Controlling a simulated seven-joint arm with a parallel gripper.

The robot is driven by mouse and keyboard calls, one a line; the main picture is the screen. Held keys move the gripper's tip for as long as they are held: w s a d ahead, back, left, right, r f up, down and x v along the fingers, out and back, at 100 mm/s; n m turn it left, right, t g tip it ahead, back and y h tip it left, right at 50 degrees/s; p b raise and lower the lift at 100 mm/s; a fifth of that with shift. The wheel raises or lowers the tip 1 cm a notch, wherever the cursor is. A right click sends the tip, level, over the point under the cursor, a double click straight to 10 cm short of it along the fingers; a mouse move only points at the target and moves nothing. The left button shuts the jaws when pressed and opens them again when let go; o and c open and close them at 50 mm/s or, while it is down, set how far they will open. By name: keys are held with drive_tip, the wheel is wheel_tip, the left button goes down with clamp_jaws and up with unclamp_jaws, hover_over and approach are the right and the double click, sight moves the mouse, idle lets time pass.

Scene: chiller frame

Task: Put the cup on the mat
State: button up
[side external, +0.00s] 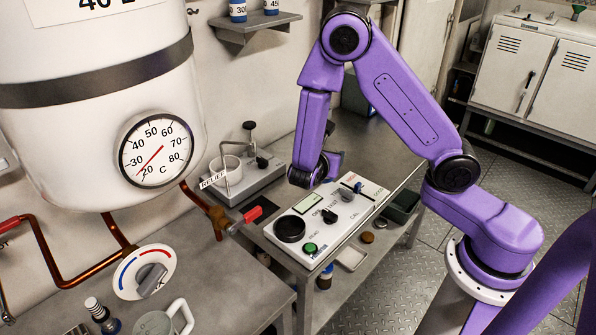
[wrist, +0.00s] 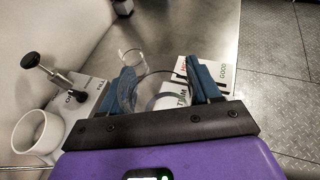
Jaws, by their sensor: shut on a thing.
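My gripper (wrist: 164,88) has blue fingers on either side of a clear glass vessel (wrist: 160,92), which is see-through and hard to outline; I take it to be the cup. A curved clear rim also shows beyond the left finger. In the side external view my wrist (side external: 318,172) is above the far part of a white panel; the fingertips and the held glass cannot be made out there. A separate white cup (side external: 232,168) stands on a grey stand unit, and shows at the left of the wrist view (wrist: 38,132). I cannot pick out a mat for certain.
The white panel (side external: 315,222) carries a dark round disc (side external: 290,228), a green button (side external: 310,248) and knobs. A tank with a dial (side external: 158,148) and copper pipes hangs at the left. A pale mug (side external: 165,322) stands at the bottom edge.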

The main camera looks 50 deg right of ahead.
drive_tip(key=shift+w+r+n+t, duration=0.15)
drive_tip(key=shift+w+n+t, duration=0.1)
drive_tip(key=shift+n+t, duration=0.3)
drive_tip(key=a+n+t+y, duration=0.7)
drive_tip(key=a+n+y, duration=0.3)
drive_tip(key=n+y, duration=0.2)
drive_tip(key=a+f+x, duration=0.1)
drive_tip(key=x, duration=0.4)
drive_tip(key=f+x, duration=0.1)
drive_tip(key=x, duration=0.5)
drive_tip(key=s+a+x, duration=0.1)
drive_tip(key=x, duration=0.4)
drive_tip(key=shift+w+a+f, duration=0.2)
drive_tip(key=shift+a+f, duration=0.1)
drive_tip(key=shift+f, duration=0.2)
drive_tip(key=shift+w+f, duration=0.15)
drive_tip(key=shift+f, duration=1.6)
drive_tip(key=shift+f, duration=0.1)
drive_tip(key=o, duration=1)
drive_tip(key=shift+o, duration=0.2)
